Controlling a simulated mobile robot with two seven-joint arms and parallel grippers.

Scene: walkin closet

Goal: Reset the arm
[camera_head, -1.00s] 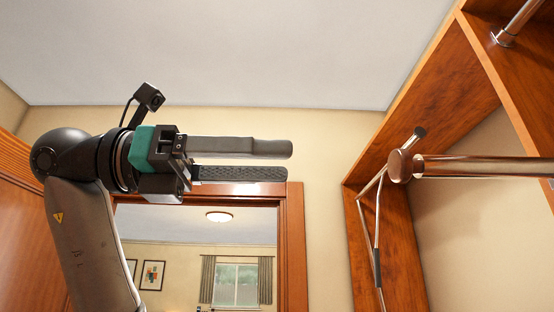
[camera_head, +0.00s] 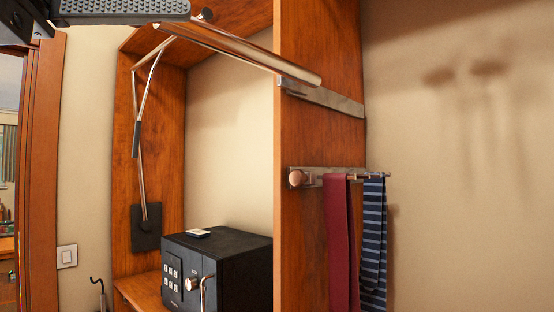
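My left gripper (camera_head: 125,10) shows only in part at the top left edge of the head view. One dark finger with a textured face is visible, pointing right, and the rest is cut off by the frame. About a second ago its two fingers stood apart with a gap and nothing between them. The visible finger carries nothing. Its tip is near the upper end of a metal wardrobe rail in the picture, and I cannot tell the distance in depth. My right gripper is not in view.
A metal pull-down rail (camera_head: 240,50) crosses the wooden closet (camera_head: 318,120). A black safe (camera_head: 232,272) stands on the lower shelf. A red tie (camera_head: 340,245) and a striped tie (camera_head: 373,245) hang from a rack. A light switch (camera_head: 67,256) and door frame (camera_head: 37,180) are left.

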